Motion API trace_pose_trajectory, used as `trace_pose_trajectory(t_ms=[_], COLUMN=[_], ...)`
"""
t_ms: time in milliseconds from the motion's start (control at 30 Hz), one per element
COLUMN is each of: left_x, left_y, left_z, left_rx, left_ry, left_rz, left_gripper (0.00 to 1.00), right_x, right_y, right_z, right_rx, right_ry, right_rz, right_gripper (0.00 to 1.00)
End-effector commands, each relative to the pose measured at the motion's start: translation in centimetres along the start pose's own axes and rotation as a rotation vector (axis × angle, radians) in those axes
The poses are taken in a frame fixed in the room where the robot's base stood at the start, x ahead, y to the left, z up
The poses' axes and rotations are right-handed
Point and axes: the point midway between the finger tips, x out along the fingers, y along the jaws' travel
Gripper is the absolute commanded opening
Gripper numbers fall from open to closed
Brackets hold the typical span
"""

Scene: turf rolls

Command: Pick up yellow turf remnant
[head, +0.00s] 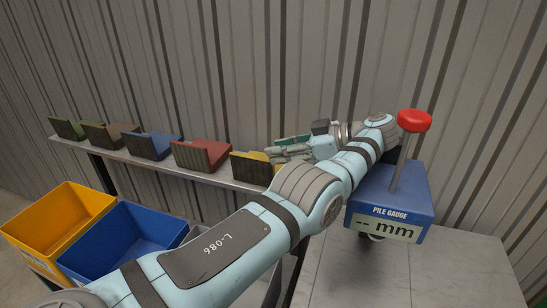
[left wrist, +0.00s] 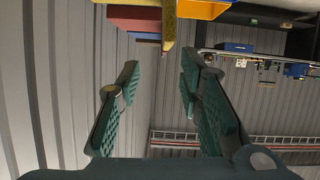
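The yellow turf remnant (head: 250,168) stands at the right end of a row of remnants on a narrow wall shelf, partly hidden by my left gripper. My left gripper (head: 273,149) reaches back toward it from the right, at about its height. In the left wrist view the gripper (left wrist: 160,68) is open, its two teal-padded fingers apart with nothing between them. The yellow remnant (left wrist: 200,8) shows beyond the fingertips at the top edge, cut off by the frame. Whether the fingers touch it I cannot tell. My right gripper is not in view.
Red (head: 203,156), blue (head: 153,146), brown-olive (head: 109,135) and green (head: 68,128) remnants line the shelf (head: 219,179) leftward. A yellow bin (head: 40,238) and a blue bin (head: 110,270) stand lower left. A blue pile gauge (head: 388,200) with a red knob stands near my left arm.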

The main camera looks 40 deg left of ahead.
Motion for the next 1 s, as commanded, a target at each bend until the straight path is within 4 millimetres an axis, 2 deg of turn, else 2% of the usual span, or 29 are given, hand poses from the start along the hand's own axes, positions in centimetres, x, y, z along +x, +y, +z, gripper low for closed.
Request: trace_pose_trajectory(t_ms=[167, 267, 433, 600, 700, 867, 900, 1000], left_x=[2.7, 5.0, 7.5, 11.0, 11.9, 11.9, 11.9, 11.9], left_y=[-0.3, -0.4, -0.3, -0.3, -0.2, -0.2, -0.2, -0.2], left_z=[-0.1, -0.1, -0.1, -0.1, -0.1, 0.0, 0.0, 0.0], left_rx=[-0.001, -0.002, -0.002, -0.003, -0.002, -0.002, -0.002, -0.002], left_ry=[0.004, 0.005, 0.004, 0.004, 0.002, 0.001, 0.001, 0.001], left_rz=[-0.009, -0.009, -0.009, -0.007, -0.005, -0.003, -0.002, -0.002], left_gripper=[0.33, 0.33, 0.33, 0.33, 0.33, 0.33, 0.32, 0.16], right_x=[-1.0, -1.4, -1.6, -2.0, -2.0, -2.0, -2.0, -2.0], right_y=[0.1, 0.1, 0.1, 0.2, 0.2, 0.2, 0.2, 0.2], right_z=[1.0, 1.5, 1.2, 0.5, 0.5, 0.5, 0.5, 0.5], right_rx=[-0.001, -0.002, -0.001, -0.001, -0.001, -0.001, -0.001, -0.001], right_ry=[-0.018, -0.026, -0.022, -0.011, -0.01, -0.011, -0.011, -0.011], right_rz=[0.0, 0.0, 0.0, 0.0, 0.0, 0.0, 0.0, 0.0], right_gripper=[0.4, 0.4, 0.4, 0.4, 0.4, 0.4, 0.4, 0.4])
